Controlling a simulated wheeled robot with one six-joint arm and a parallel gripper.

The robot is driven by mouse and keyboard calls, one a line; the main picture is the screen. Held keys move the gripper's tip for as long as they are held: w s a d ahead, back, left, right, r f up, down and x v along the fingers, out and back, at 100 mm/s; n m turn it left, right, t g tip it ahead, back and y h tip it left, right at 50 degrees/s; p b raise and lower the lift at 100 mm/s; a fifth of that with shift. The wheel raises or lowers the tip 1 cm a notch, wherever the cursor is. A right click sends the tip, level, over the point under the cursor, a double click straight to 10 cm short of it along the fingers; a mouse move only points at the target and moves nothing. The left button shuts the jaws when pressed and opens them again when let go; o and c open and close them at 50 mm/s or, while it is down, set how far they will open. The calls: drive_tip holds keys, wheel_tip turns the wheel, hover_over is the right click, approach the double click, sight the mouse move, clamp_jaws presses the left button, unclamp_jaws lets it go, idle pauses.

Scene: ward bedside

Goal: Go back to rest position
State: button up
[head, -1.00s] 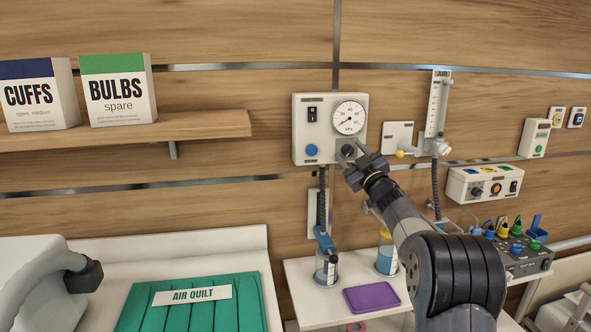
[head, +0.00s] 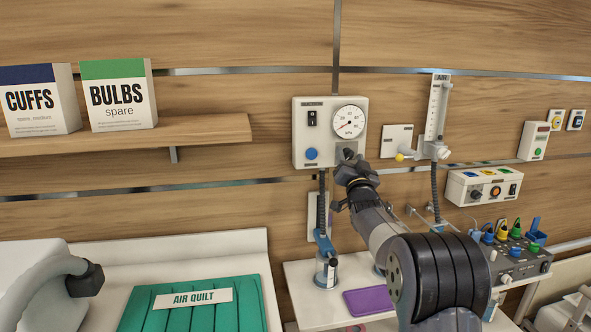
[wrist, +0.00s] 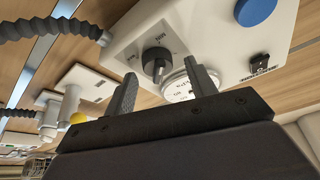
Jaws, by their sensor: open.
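My gripper (head: 347,158) is in front of the lower right of the white wall suction box (head: 304,146). In the wrist view its two fingers (wrist: 163,93) are apart with nothing between them. The box's black knob (wrist: 157,62) shows just beyond the fingers; I cannot tell whether a finger touches it. The round gauge (head: 349,122) and a blue button (head: 311,153) are on the box face. In the wrist view the gauge is partly hidden by a finger.
A flowmeter (head: 435,112) hangs right of the box. Below, a white shelf (head: 313,305) holds a jar (head: 326,272) and a purple tray (head: 368,301). A wooden shelf (head: 210,128) with boxes is at left. A green air quilt (head: 190,312) lies lower left.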

drive_tip(key=shift+r+m+h+p, duration=0.2)
drive_tip(key=shift+m+h+p, duration=0.6)
drive_tip(key=shift+m+p, duration=0.75)
drive_tip(key=shift+s+f+b, duration=0.15)
drive_tip(key=shift+f+b, duration=0.15)
drive_tip(key=shift+s+f, duration=0.15)
drive_tip(key=shift+s, duration=0.35)
drive_tip(key=shift+s+g, duration=0.1)
drive_tip(key=shift+g, duration=0.2)
